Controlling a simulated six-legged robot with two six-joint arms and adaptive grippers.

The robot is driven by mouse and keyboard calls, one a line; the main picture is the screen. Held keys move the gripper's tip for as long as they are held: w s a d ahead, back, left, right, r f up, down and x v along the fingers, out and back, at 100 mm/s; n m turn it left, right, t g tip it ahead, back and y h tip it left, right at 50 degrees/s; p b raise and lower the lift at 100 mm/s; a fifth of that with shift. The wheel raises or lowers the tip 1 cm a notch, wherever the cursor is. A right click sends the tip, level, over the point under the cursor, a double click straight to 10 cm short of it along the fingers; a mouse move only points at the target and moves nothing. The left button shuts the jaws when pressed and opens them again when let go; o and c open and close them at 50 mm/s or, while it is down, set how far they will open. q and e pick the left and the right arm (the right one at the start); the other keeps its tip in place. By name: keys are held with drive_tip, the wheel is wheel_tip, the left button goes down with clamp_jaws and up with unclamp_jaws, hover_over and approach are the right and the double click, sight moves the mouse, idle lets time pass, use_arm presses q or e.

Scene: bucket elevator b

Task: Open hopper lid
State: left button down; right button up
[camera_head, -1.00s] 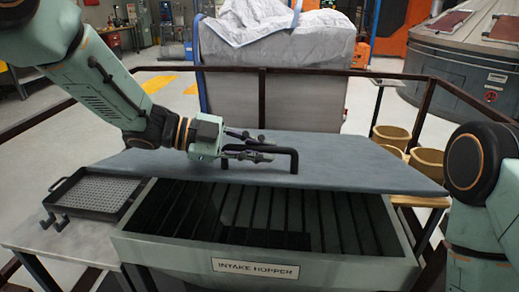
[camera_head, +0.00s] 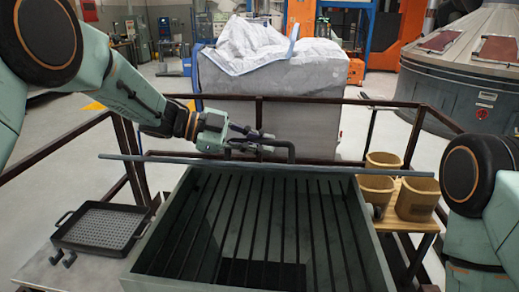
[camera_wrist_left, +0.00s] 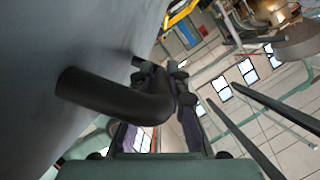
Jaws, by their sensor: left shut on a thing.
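The blue-grey hopper lid (camera_head: 340,168) shows nearly edge-on in the head view, raised at the back of the hopper. The intake hopper (camera_head: 168,228) is uncovered and shows dark grate bars inside. My left gripper (camera_head: 262,144) is at the lid's black handle (camera_head: 291,152) and is shut on it. In the left wrist view the dark handle (camera_wrist_left: 115,95) runs between the gripper's fingers (camera_wrist_left: 160,85), next to the lid's face (camera_wrist_left: 60,40). My right gripper is not in view; only part of my right arm shows at the right edge.
A black perforated tray (camera_head: 100,228) lies on the side table left of the hopper. Several tan buckets (camera_head: 417,199) stand on a wooden shelf at the right. A dark railing (camera_head: 330,101) runs behind the hopper, with a wrapped bulk bag (camera_head: 265,80) beyond.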

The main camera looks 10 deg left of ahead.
use_arm(q)
drive_tip(key=shift+w+r+p, duration=0.65)
drive_tip(key=shift+w+r, duration=0.3)
drive_tip(key=shift+r, duration=0.2)
